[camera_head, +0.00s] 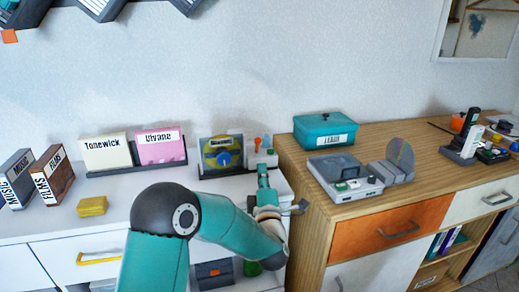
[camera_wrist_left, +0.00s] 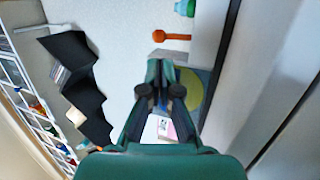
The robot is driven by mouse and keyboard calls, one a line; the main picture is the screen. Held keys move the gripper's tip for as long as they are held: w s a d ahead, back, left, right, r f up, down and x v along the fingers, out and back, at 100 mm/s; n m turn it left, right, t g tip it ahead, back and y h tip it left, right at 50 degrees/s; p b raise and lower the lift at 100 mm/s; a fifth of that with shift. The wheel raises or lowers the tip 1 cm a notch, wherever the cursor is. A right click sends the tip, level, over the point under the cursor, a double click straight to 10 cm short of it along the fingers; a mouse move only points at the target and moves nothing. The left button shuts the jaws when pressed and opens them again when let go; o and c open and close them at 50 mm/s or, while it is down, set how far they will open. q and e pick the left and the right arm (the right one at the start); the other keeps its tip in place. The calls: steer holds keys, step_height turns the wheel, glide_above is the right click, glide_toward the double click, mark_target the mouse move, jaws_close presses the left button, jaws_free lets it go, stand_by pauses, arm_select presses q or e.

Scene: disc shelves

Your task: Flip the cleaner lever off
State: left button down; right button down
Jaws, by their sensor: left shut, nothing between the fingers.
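The cleaner seems to be the small pale unit (camera_head: 262,159) at the right end of the white cabinet, beside an upright disc stand. Its orange lever (camera_head: 257,142) stands up, with a green part beside it. In the left wrist view the orange lever (camera_wrist_left: 172,37) lies just beyond my fingertips, with a visible gap. My left gripper (camera_head: 263,170) is shut and empty, in front of the unit, hiding its lower part. In the left wrist view the gripper (camera_wrist_left: 158,64) has its fingers together. My right gripper is not in view.
The disc stand (camera_head: 206,168) is close left of my gripper. Disc boxes labelled Tonewick (camera_head: 105,151) and a pink box (camera_head: 161,146) stand further left. A yellow block (camera_head: 92,206) lies in front. The wooden cabinet (camera_head: 290,165) rises close on the right, holding a teal box (camera_head: 323,131).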

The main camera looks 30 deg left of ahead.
mark_target(259, 143)
arm_select(q)
steer(key=p+x, duration=0.1)
steer(key=x, duration=0.7)
steer(key=shift+s, duration=0.1)
